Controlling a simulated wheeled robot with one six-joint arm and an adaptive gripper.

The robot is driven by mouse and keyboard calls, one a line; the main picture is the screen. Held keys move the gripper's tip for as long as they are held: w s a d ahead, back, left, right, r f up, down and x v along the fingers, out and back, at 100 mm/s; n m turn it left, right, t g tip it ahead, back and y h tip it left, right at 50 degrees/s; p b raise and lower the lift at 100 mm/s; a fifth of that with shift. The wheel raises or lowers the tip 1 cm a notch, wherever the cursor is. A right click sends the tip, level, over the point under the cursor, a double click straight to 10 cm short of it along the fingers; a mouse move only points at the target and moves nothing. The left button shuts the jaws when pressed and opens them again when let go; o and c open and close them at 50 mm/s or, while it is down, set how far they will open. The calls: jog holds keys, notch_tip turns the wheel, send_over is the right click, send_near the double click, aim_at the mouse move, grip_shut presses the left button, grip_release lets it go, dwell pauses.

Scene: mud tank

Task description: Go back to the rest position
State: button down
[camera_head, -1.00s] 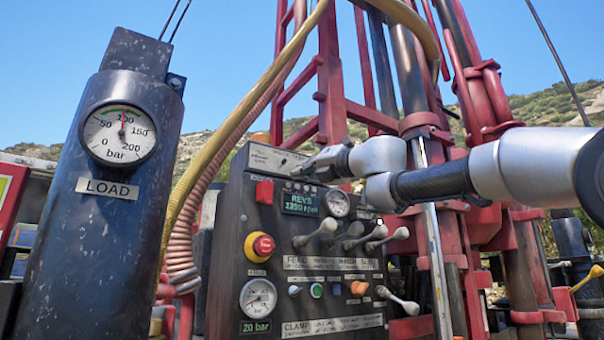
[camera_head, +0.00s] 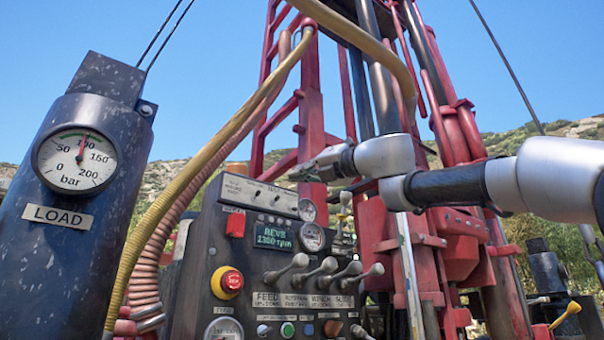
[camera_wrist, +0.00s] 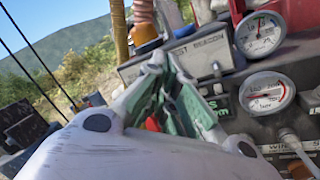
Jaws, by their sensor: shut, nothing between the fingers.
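My gripper (camera_head: 306,172) is in front of the upper right part of the dark control panel (camera_head: 190,262) in the head view, held by my grey and black arm that comes in from the right. In the wrist view my gripper (camera_wrist: 168,92) points at the panel's top, its fingers together with nothing seen between them. The fingers look apart from the panel's levers and gauges, though the exact gap cannot be told. The panel carries a red emergency button (camera_head: 227,282), a green display (camera_head: 273,236), a gauge (camera_head: 312,237) and a row of levers (camera_head: 327,264).
A dark cylinder with a LOAD gauge (camera_head: 77,160) stands at the left. A yellow hose (camera_head: 190,165) and a pink ribbed hose (camera_head: 150,262) run beside the panel. The red drill mast (camera_head: 312,100) rises behind my arm. Open sky lies above the panel's left side.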

dwell(0.4)
jog(key=w+d+f+m+t+h, duration=0.25)
jog(key=d+f+m+h, duration=0.2)
jog(key=d+m, duration=0.45)
jog(key=w+d+f+m+t+h, duration=0.2)
jog(key=d+f+m+t+h, duration=0.15)
jog(key=d+m+h, duration=0.55)
jog(key=s+d+f+m+g+h, duration=0.3)
jog(key=d+f+m, duration=0.6)
jog(key=d+f, duration=0.65)
jog(key=s+d+f+m+g+h, duration=0.1)
jog(key=s+d+f+m+g, duration=0.25)
jog(key=f, duration=0.55)
jog(key=s+d+f+m+g, duration=0.25)
jog(key=s+f, duration=0.25)
jog(key=f, duration=0.5)
jog(key=s+a+f+m+g+y, duration=0.2)
jog(key=s+f+m+g, duration=0.2)
jog(key=s+f, duration=1.2)
notch_tip(320, 180, down, 4)
jog(key=shift+s+r+m+g, duration=0.25)
jog(key=shift+s+m+g, duration=0.15)
jog(key=shift+g, duration=0.4)
